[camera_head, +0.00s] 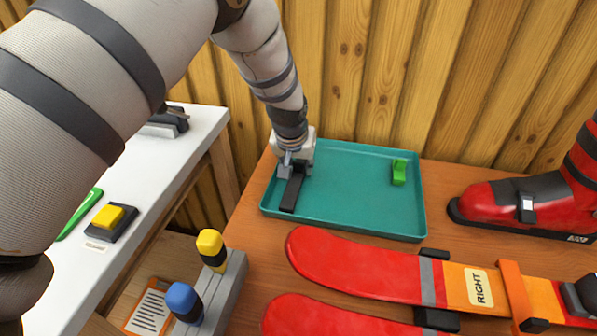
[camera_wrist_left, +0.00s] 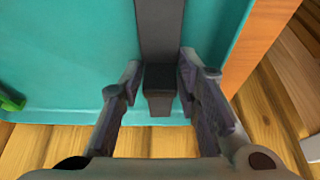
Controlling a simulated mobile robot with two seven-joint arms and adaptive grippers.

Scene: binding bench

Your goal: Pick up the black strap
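The black strap (camera_head: 292,190) lies along the left side of the teal tray (camera_head: 345,232), its near end toward the tray's front edge. In the left wrist view the strap (camera_wrist_left: 160,28) runs down the middle and ends in a thicker dark block. My left gripper (camera_head: 290,165) is over the strap's far end. In the left wrist view its two fingers stand apart, one on each side of the block. A gap shows at the left finger; the right finger is very close, and I cannot tell if it touches. My right gripper is not in view.
A green clip-like piece (camera_head: 399,172) sits in the tray's right part. Red skis (camera_head: 350,260) lie in front, and a red boot (camera_head: 500,204) stands at right. Yellow (camera_head: 211,246) and blue (camera_head: 184,300) knobs stand front left. A wooden wall (camera_head: 400,80) rises behind.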

